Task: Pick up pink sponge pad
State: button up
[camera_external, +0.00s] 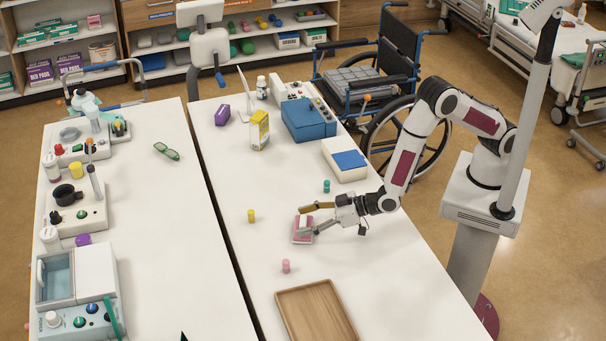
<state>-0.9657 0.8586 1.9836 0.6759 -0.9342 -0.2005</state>
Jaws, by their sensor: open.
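The pink sponge pad (302,238) lies on the right-hand white table. It looks like a small block with pink sides and a paler top. My gripper (307,218) reaches in from the right, low over the table, with its fingers spread at the pad. One finger shows on the far side of the pad and the other overlaps its near right part. The fingers hide some of the pad, and I cannot tell whether they touch it.
A wooden tray (316,312) lies nearer the camera. A pink cylinder (286,266), a yellow cylinder (251,216) and a teal cylinder (326,186) stand around the pad. A white box with a blue top (344,160) is behind. The table left of the pad is mostly clear.

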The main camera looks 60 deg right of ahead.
aim_at(306, 220)
jog(key=c, duration=1.2)
jog(key=shift+r, duration=0.15)
jog(key=shift+r, duration=4.9)
